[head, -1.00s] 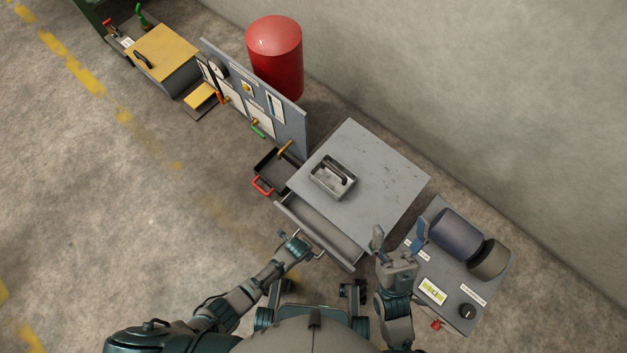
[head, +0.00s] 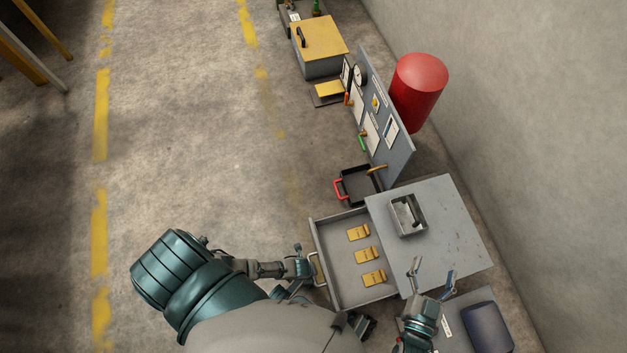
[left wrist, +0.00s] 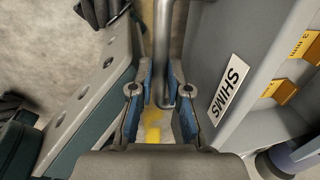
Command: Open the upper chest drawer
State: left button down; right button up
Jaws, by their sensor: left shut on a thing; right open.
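The grey chest (head: 455,215) stands at the right with its upper drawer (head: 338,285) pulled well out to the left. Three yellow shim blocks (head: 367,254) lie inside the drawer. My left gripper (head: 309,268) is at the drawer's bar handle (head: 318,272). In the left wrist view, my left gripper (left wrist: 160,98) is shut on the metal handle (left wrist: 168,50), beside the drawer front with its "SHIMS" label (left wrist: 229,85). My right gripper (head: 433,272) is open and empty, over or near the chest's front right corner; its height is unclear.
A metal tray (head: 408,215) sits on the chest top. A black bin with a red handle (head: 358,186), a grey panel (head: 385,125) and a red drum (head: 419,92) stand beyond. A bench with a dark cylinder (head: 488,327) is at lower right.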

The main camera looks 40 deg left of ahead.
pick_arm(q)
jog(key=shift+s, duration=0.1)
jog(key=c, duration=1.1)
grip_release()
jog(key=shift+c, duration=0.2)
notch_tip(320, 180, up, 12)
jog(key=s+a, duration=0.1)
jog(key=shift+s+a+f, duration=0.2)
jog(key=shift+s, duration=0.15)
